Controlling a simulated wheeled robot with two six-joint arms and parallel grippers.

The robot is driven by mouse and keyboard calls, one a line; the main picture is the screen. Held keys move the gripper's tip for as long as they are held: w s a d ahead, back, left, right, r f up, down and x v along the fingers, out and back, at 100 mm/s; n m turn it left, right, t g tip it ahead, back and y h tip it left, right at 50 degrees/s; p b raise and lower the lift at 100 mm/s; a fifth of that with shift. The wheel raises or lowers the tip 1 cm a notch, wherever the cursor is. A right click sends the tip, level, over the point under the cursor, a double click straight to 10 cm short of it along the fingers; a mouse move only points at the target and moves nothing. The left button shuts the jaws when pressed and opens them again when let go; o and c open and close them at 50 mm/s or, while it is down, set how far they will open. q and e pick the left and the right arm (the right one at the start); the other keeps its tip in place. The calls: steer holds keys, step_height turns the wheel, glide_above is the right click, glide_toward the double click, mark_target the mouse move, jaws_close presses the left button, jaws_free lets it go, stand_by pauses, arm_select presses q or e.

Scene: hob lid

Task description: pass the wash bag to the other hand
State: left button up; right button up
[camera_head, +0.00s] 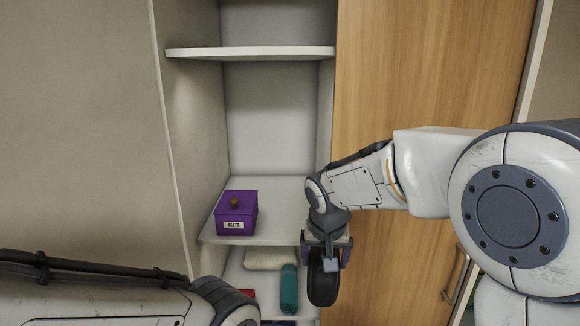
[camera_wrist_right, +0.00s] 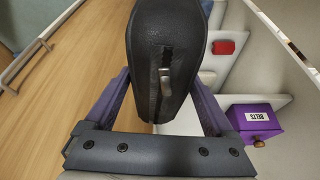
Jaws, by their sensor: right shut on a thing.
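The wash bag (camera_head: 322,277) is black with rounded ends and hangs below my right gripper (camera_head: 325,252), in front of the cupboard. In the right wrist view the bag (camera_wrist_right: 165,50) fills the space between the two fingers of my right gripper (camera_wrist_right: 165,100), and a zip with a metal pull shows on it. My right gripper is shut on the bag. My left arm comes in at the lower left of the head view, but its gripper is out of view.
A purple box (camera_head: 236,213) labelled BELTS stands on the middle shelf (camera_head: 285,215) of the open cupboard. Below it are a teal roll (camera_head: 289,289) and a pale folded item (camera_head: 262,259). A wooden door (camera_head: 420,90) stands behind my right arm. The upper shelf (camera_head: 250,53) is bare.

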steer(key=s+d+f+m+b, duration=0.1)
steer(key=s+d+f, duration=0.1)
steer(key=d+f, duration=0.3)
steer(key=s+d+f+b, duration=0.2)
steer(key=d+f, duration=0.4)
steer(key=f, duration=0.5)
steer(key=shift+s+f+m+h, duration=0.15)
steer(key=shift+s+m+h, duration=0.25)
